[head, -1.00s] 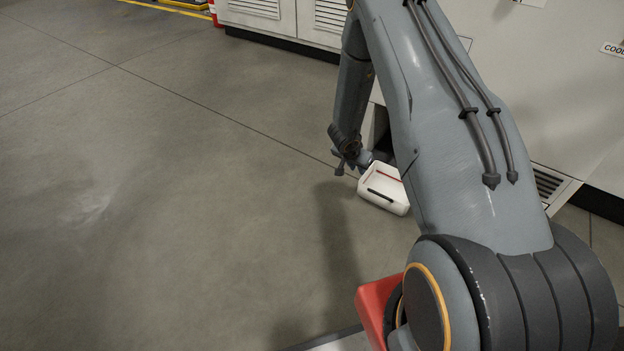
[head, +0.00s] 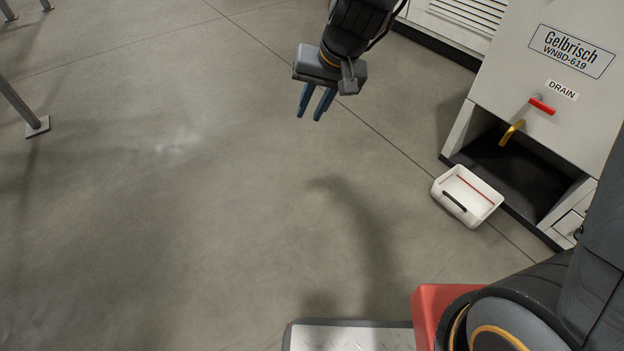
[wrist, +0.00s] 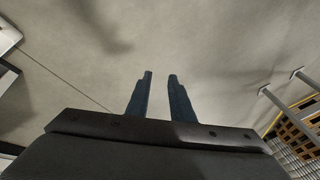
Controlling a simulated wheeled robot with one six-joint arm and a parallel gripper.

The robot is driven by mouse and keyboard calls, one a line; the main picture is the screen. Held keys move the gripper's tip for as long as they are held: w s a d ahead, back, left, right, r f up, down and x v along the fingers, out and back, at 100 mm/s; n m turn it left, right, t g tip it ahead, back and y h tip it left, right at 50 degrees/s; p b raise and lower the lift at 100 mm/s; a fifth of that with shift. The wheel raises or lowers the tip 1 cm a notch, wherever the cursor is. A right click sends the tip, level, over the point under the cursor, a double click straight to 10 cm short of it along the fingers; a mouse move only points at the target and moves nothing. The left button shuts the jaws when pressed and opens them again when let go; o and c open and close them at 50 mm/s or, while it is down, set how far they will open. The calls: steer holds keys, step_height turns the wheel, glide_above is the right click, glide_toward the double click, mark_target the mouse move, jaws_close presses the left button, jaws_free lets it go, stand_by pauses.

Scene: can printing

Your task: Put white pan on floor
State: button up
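The white pan (head: 483,208) is an open rectangular tub with a black handle on its near side and a red line along its inside. In the head view it rests on the floor at the right, just in front of the drain recess. My gripper (head: 309,112) is up at the top middle of the head view, pointing down, well apart from the pan to its left. Its two blue fingers are parted with nothing between them. The wrist view also shows the fingers of my gripper (wrist: 161,76) apart and empty, with floor beyond.
Metal legs (head: 22,110) stand at far left. The floor (head: 180,220) in the middle is clear.

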steer(key=s+r+n+g+h, duration=0.1)
steer(key=s+r+n, duration=0.2)
steer(key=s, duration=1)
steer(key=s+d+r+n+g, duration=0.1)
steer(key=s+r, duration=0.4)
steer(key=s, duration=0.9)
steer(key=shift+s+d+n+g+h, duration=0.3)
steer(key=shift+n+g+h, duration=0.15)
steer(key=shift+n, duration=0.75)
steer(key=shift+r+p, duration=0.55)
steer(key=shift+r, duration=0.15)
steer(key=d+r+m+p, duration=0.2)
steer(key=d+r+p, duration=0.5)
steer(key=p, duration=0.5)
steer(key=d+r+m+h+p, duration=0.1)
steer(key=d+r+p, duration=0.5)
steer(key=r+p, duration=0.6)
steer(key=d+r+m+p, duration=0.4)
steer(key=d+r+p, duration=0.3)
steer(key=p, duration=0.7)
step_height(320, 180, up, 3)
steer(key=shift+d+f, duration=0.1)
steer(key=shift+d, duration=0.25)
